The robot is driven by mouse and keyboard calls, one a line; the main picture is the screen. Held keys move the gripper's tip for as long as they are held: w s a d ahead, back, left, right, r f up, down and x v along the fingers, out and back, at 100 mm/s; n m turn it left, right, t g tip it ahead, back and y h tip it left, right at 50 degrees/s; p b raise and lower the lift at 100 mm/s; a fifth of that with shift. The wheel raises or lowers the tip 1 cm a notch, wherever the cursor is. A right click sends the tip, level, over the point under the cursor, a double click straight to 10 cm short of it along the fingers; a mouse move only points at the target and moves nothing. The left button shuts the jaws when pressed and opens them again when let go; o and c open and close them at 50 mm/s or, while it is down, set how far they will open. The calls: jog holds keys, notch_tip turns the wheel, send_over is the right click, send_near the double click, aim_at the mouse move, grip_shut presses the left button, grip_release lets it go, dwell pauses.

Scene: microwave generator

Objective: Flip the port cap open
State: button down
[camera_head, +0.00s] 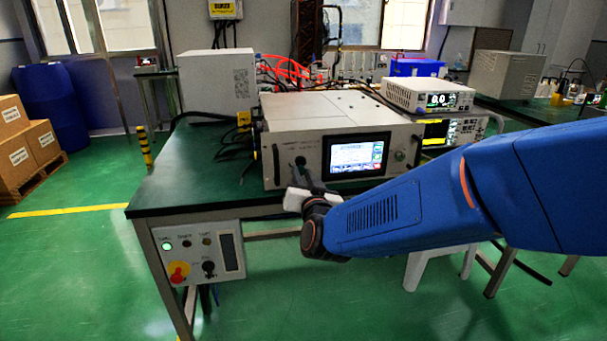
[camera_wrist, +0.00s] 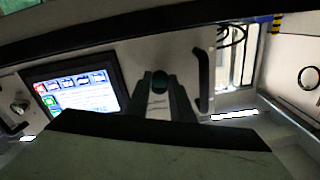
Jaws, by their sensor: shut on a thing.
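The microwave generator (camera_head: 290,137) is a pale box with a lit screen on the green table. Its front panel (camera_wrist: 135,62) fills the upper wrist view. A small dark round port cap (camera_wrist: 160,80) shows on the panel between the screen and a black handle. My gripper (camera_wrist: 160,92) points at the panel, with its two dark fingers close on either side of the cap. They are shut on it. In the head view my gripper (camera_head: 302,170) reaches the left part of the front panel and hides the cap. Whether the cap is tilted cannot be told.
The generator's screen (camera_head: 357,156) is right of my gripper, and a black handle (camera_wrist: 202,80) stands out close to the fingers. A control box (camera_head: 200,252) hangs below the table edge. The table's left front is bare.

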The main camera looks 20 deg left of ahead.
jog(key=m, duration=0.4)
jog(key=s+a+f+m, duration=0.1)
jog(key=m, duration=0.3)
jog(key=a+m, duration=0.1)
jog(key=m, duration=0.2)
jog(key=shift+s+a+f+m, duration=0.1)
jog(key=shift+s+f+m, duration=0.1)
jog(key=shift+f+m, duration=0.2)
dwell(0.3)
jog(key=c, duration=1.5)
grip_release()
jog(key=shift+c, duration=0.2)
jog(key=v, duration=1.7)
jog(key=shift+s, duration=0.15)
